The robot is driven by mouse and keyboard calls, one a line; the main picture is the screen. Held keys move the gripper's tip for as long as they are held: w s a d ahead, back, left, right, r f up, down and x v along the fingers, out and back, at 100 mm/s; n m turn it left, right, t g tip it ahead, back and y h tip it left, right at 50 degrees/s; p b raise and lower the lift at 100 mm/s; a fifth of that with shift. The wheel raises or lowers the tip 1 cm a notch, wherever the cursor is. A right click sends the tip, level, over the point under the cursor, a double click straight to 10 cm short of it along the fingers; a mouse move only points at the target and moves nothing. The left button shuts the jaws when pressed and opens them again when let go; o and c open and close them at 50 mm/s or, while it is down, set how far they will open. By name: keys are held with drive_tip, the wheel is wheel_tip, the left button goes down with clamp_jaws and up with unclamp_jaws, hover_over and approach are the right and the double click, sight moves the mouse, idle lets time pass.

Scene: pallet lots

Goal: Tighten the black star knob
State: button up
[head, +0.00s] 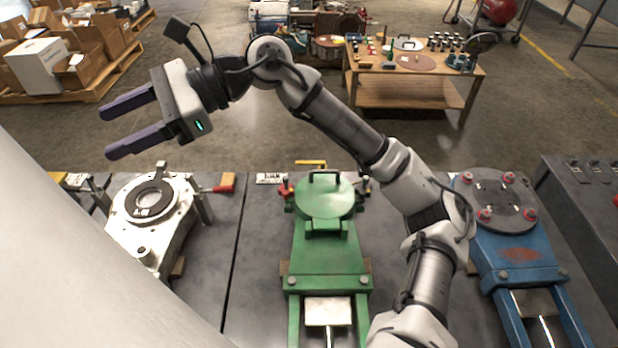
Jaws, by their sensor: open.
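My gripper (105,134) is at the upper left of the head view, with two purple fingers spread apart and nothing between them. It points left, raised above the bench. I cannot make out a black star knob for certain. The white fixture (170,228) at the left carries a black ring (149,200) and a small round part near its front. The green fixture (325,250) in the middle has a round lid with a black handle (325,177). The blue fixture (515,252) at the right has a dark round plate with several red knobs.
The fixtures stand on a dark grey bench (250,290). A red-handled clamp (224,187) sticks out beside the white fixture. A wooden table (410,90) with small parts stands behind, and a pallet of boxes (75,50) at the back left. A pale surface fills the lower left.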

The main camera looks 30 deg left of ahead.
drive_tip(key=w+f+t+b, duration=0.1)
drive_tip(key=w+f+t, duration=0.3)
drive_tip(key=w+f, duration=0.4)
drive_tip(key=m+t+h+b, duration=0.1)
drive_tip(key=t+h+b, duration=0.3)
drive_tip(key=t+h, duration=0.5)
approach(364, 178)
drive_tip(key=shift+t+y, duration=0.4)
drive_tip(key=shift+y, duration=0.1)
drive_tip(key=f, duration=0.8)
drive_tip(key=d+f, duration=0.1)
drive_tip(key=f, duration=0.3)
drive_tip(key=shift+s+p, duration=0.3)
drive_tip(key=shift+s, duration=0.1)
drive_tip(key=c, duration=1)
